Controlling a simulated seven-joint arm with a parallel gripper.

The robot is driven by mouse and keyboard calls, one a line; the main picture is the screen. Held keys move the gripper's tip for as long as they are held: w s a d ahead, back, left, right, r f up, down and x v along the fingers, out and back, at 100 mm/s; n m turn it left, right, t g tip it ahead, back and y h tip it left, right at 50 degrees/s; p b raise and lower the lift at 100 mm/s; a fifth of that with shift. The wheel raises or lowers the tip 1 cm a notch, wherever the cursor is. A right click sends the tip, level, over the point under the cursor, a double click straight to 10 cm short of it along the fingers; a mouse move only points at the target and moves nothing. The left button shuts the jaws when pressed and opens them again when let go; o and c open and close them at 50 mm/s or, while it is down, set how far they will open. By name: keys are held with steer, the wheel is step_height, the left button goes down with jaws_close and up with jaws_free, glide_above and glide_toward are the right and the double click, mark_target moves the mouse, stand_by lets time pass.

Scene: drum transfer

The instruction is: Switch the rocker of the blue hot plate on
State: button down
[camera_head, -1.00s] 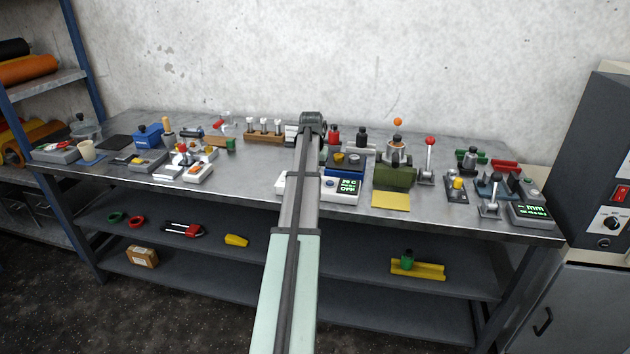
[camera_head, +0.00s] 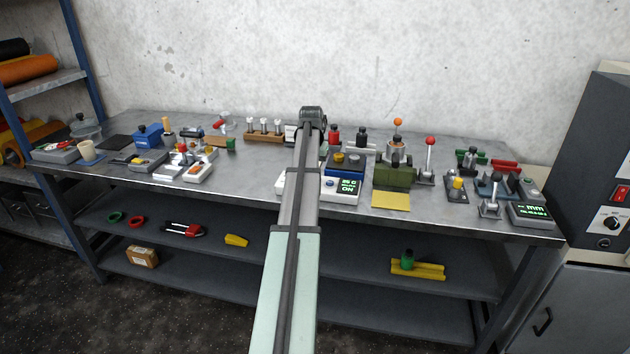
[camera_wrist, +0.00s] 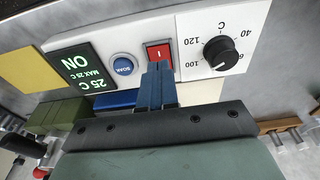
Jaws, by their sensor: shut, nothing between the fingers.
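The blue hot plate has a white front panel (camera_head: 346,197), partly hidden by my arm in the head view. The panel is upside down in the wrist view, where its display (camera_wrist: 77,68) reads ON, 25 C and MAX 25 C. The red rocker (camera_wrist: 159,52) with a white mark sits between a blue SOAK button (camera_wrist: 124,66) and a black dial knob (camera_wrist: 217,52). My gripper (camera_wrist: 158,68) is shut and empty, its blue fingertips right at the rocker and covering part of it. I cannot tell whether they still touch it. The head view hides my fingers behind the arm.
A green device (camera_head: 394,175) and a yellow pad (camera_head: 391,200) lie to the right of the hot plate in the head view. Red and black bottles stand behind it. A bare stretch of bench (camera_head: 240,180) lies to its left.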

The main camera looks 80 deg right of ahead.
step_height(320, 180, up, 5)
steer(key=shift+f, duration=0.15)
stand_by(0.5)
stand_by(0.3)
